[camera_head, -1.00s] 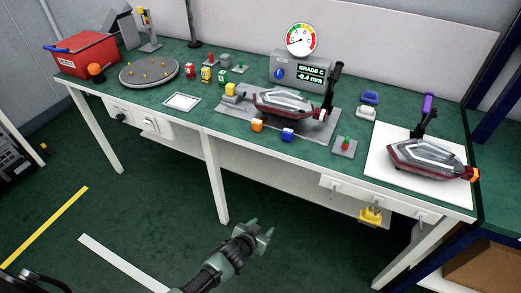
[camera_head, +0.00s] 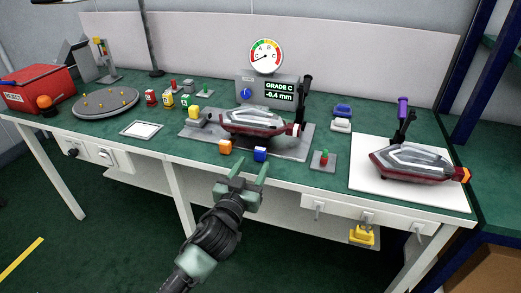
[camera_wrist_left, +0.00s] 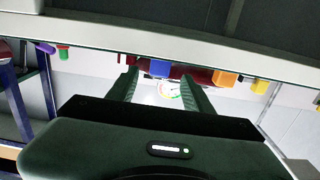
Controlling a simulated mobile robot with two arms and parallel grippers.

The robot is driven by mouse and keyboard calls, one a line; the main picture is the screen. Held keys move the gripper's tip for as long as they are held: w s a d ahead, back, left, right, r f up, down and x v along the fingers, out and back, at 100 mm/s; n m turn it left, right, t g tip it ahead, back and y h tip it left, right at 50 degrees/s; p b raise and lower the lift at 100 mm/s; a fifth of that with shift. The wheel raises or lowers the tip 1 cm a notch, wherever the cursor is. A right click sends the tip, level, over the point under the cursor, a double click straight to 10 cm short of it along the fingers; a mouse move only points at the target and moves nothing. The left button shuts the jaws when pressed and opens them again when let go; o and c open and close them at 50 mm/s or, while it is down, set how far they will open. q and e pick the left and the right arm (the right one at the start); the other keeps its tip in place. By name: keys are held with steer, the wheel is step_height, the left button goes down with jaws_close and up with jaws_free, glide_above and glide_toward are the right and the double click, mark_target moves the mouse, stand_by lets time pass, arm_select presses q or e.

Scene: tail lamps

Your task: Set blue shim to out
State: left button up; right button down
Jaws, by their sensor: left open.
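The blue shim looks to be the small blue block (camera_head: 260,154) at the front edge of the grey fixture plate (camera_head: 292,148), just right of an orange block (camera_head: 225,147). It also shows in the left wrist view as a blue block (camera_wrist_left: 160,68) between the fingertips' lines of sight. A red and grey tail lamp (camera_head: 250,122) lies on the plate behind the blocks. My left gripper (camera_head: 241,172) is open and empty in front of the table edge, below and short of the blue block; it also shows in the left wrist view (camera_wrist_left: 163,85). My right gripper is not seen.
A gauge (camera_head: 266,55) stands over a display box (camera_head: 268,91) reading GRADE C, -0.4 mm. A second lamp (camera_head: 415,162) lies on a white mat (camera_head: 362,183). The table's front edge is close to my gripper.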

mark_target(259, 155)
arm_select(q)
steer(key=x, duration=0.6)
steer(key=shift+w+d+b, duration=0.1)
steer(key=shift+w+b, duration=0.2)
steer(key=shift+b, duration=0.1)
steer(key=shift+w+d+r, duration=0.1)
steer(key=shift+w, duration=0.15)
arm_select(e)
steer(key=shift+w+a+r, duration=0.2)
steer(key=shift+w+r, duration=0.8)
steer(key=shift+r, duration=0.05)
arm_select(q)
jaws_close()
